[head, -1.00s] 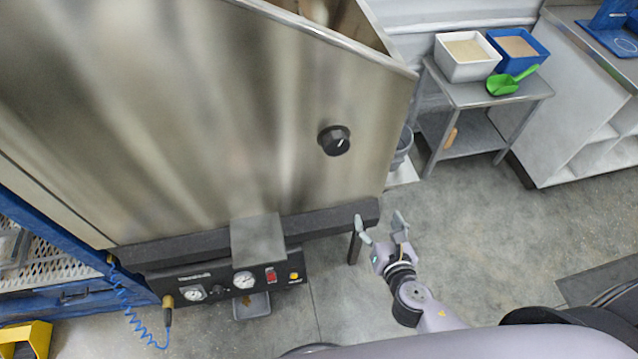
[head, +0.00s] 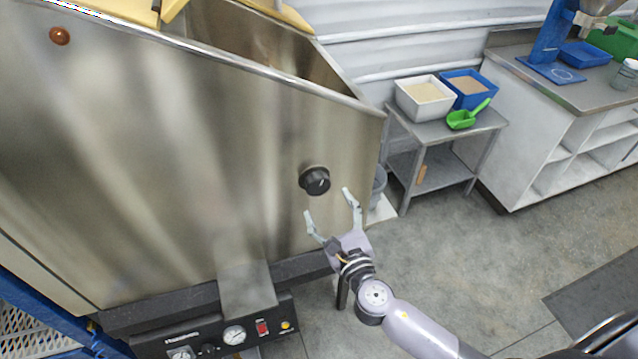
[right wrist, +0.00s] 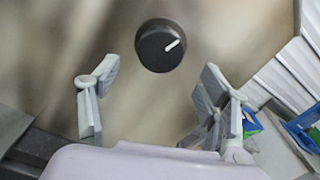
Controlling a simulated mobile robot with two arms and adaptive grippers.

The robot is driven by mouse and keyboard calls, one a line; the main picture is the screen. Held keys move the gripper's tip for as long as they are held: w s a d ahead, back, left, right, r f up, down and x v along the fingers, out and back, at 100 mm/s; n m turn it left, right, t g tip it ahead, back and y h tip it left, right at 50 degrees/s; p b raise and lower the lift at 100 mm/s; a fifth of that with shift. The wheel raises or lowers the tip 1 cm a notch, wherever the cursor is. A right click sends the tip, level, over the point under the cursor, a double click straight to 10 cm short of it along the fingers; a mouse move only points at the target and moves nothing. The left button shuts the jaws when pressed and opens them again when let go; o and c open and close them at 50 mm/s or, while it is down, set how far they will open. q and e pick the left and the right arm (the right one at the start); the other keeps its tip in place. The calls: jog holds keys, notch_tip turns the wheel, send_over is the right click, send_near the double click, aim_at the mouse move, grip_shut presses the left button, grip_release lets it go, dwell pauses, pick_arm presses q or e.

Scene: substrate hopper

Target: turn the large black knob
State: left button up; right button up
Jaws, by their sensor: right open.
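The large black knob (head: 315,180) sits on the steel hopper's side panel (head: 240,160), with a white pointer mark on its face. In the right wrist view the knob (right wrist: 160,46) is beyond the fingertips, near the top middle, its white mark pointing up and to the right. My right gripper (head: 330,203) is open and empty, just below the knob in the head view. In the right wrist view its two fingers (right wrist: 155,82) stand wide apart, one on each side below the knob, apart from it. My left gripper is not in view.
A black control panel (head: 215,335) with gauges and a red switch is at the hopper's lower front. A dark ledge (head: 160,305) runs under the hopper. A small metal table (head: 440,130) holds a white bin (head: 425,112), a blue bin and a green scoop (head: 467,115).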

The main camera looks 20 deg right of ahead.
aim_at(320, 189)
jog(key=w, duration=0.7)
jog(key=shift+a+p, duration=0.15)
jog(key=shift+p, duration=0.2)
jog(key=shift+c, duration=0.5)
jog(key=c, duration=1.1)
jog(key=shift+o, duration=0.2)
